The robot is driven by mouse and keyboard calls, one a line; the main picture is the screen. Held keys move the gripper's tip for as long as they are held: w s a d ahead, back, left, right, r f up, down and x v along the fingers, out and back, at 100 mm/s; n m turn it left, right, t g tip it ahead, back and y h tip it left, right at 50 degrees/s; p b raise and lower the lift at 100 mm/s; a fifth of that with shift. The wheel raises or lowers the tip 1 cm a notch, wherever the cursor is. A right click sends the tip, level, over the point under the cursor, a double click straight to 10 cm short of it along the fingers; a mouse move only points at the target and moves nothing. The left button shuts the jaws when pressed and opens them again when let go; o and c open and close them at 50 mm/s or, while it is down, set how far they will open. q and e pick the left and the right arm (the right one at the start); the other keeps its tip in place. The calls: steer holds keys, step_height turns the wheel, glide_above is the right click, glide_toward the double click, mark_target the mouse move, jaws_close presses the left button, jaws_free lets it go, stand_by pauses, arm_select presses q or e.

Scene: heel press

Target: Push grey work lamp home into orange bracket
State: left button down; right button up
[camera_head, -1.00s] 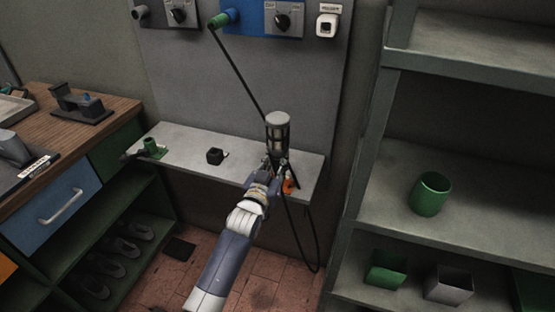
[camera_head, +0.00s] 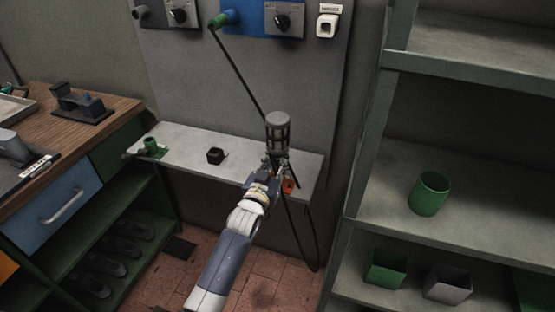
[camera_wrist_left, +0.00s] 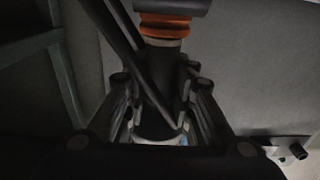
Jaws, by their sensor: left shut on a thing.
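The grey work lamp (camera_head: 278,133) stands upright at the right end of the wall shelf, its caged head above my left gripper (camera_head: 272,167). The left gripper is shut on the lamp's lower part. In the left wrist view, a dark shaft (camera_wrist_left: 165,75) runs between the fingers, with an orange ring (camera_wrist_left: 165,27) around it. Part of the orange bracket (camera_head: 288,186) shows just right of and below the gripper; the rest is hidden. I cannot tell how deep the lamp sits in it. My right gripper is not in view.
A black cable runs from a green plug (camera_head: 222,19) on the wall panel down to the lamp, and another loops below the shelf. A black socket block (camera_head: 216,155) and a green bracket (camera_head: 152,147) sit further left on the grey shelf (camera_head: 184,143). Shelving stands at right.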

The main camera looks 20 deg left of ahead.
arm_select(q)
steer(key=shift+s+f, duration=0.1)
steer(key=shift+f, duration=0.35)
steer(key=c, duration=1.3)
jaws_free()
steer(key=shift+c, duration=0.2)
steer(key=shift+o, duration=0.3)
steer(key=shift+w+r, duration=0.1)
steer(key=shift+w, duration=0.1)
steer(key=s, duration=1.2)
steer(key=shift+a, duration=0.25)
